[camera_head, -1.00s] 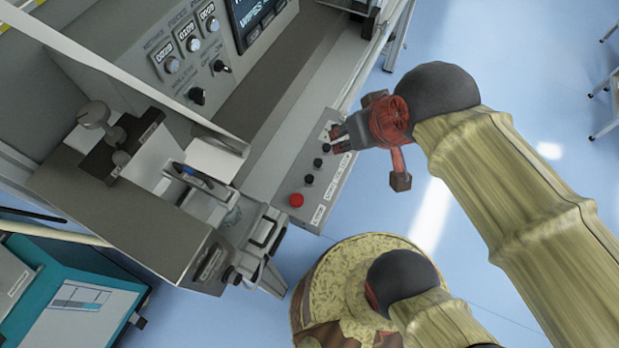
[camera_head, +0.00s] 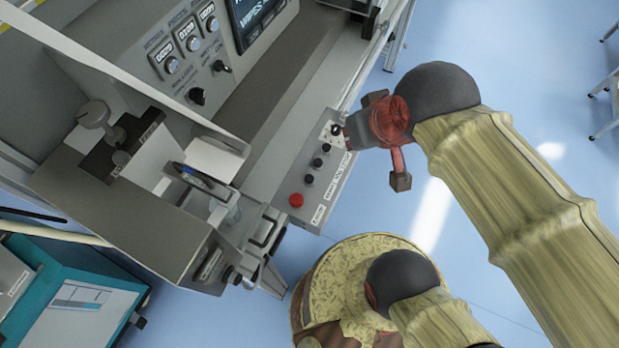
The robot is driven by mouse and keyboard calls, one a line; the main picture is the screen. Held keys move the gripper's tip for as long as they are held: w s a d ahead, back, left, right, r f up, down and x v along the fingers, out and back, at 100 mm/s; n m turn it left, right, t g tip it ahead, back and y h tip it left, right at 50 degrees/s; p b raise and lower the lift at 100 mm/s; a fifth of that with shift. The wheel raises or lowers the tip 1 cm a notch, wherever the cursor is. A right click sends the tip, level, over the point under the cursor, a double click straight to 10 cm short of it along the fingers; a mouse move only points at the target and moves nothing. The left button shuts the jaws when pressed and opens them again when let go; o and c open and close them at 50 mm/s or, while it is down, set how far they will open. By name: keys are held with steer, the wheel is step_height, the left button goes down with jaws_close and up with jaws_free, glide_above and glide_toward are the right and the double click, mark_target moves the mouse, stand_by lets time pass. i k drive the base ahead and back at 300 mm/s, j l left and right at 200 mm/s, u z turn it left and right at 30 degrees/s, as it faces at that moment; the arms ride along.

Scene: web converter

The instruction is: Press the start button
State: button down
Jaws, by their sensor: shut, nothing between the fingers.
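A narrow grey button panel (camera_head: 340,178) runs along the machine's front edge. It carries a row of small black buttons, among them a middle one (camera_head: 317,162) and a lower one (camera_head: 309,179), and a larger red button (camera_head: 296,200) at its lower end. The labels are too small to read, so I cannot tell which is the start button. My gripper (camera_head: 343,131) is shut and empty at the panel's upper end. Its tips are over or beside the topmost black control (camera_head: 336,130); I cannot tell whether they touch it.
The machine's upper panel has dials with counters (camera_head: 189,43), dark knobs (camera_head: 197,96) and a screen (camera_head: 254,18). A clamp assembly (camera_head: 118,140) and a pen-like item (camera_head: 196,176) are at the left. A teal unit (camera_head: 75,295) stands lower left. Blue floor (camera_head: 480,250) is open at right.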

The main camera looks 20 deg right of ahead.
mark_target(308, 179)
steer(key=k+j+z, duration=0.4)
steer(key=k+z, duration=0.4)
